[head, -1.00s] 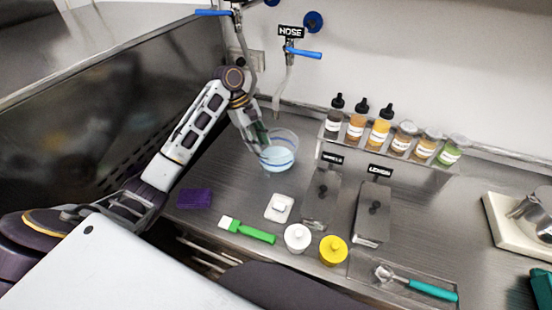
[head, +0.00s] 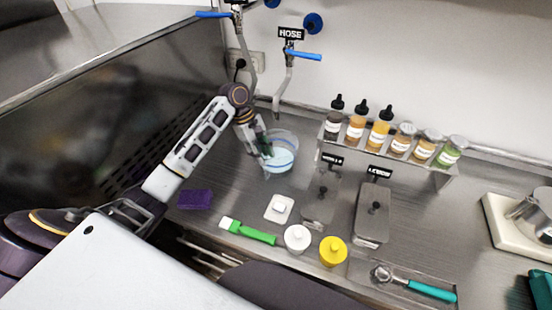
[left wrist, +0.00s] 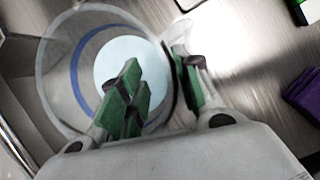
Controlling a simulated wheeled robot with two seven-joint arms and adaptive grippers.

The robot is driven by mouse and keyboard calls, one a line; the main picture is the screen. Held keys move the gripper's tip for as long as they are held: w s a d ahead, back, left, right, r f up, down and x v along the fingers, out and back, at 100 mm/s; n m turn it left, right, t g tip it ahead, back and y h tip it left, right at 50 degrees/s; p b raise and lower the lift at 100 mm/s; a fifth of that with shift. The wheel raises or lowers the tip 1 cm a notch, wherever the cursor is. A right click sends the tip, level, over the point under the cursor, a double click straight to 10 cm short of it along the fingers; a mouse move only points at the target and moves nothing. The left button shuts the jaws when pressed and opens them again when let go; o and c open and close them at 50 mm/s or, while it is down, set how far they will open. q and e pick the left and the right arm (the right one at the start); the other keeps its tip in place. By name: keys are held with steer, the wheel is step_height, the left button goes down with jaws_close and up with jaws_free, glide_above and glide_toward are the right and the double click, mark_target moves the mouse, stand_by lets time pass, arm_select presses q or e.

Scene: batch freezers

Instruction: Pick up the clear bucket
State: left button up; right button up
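The clear bucket (head: 284,143) stands on the steel counter below the taps. It has a blue band and a pale blue inside bottom. My left gripper (head: 265,151) is at the bucket's left side. In the left wrist view, the bucket (left wrist: 60,62) fills the upper left. The green-padded fingers of my left gripper (left wrist: 162,92) are apart and straddle the rim. One finger shows over the bucket's inside, the other outside its wall. A gap shows between the fingers; firm contact with the wall cannot be seen. My right gripper is not in view.
A rack (head: 400,160) of several bottles stands right of the bucket. Two lidded metal containers (head: 371,215) are in front of it. A purple sponge (head: 195,199), green brush (head: 247,232), white jar (head: 297,238) and yellow jar (head: 333,251) lie nearer. A hose tap (head: 286,80) hangs above.

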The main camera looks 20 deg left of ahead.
arm_select(q)
steer(key=shift+x, duration=1.4)
steer(key=shift+s, duration=0.1)
jaws_close()
steer(key=shift+r, duration=0.1)
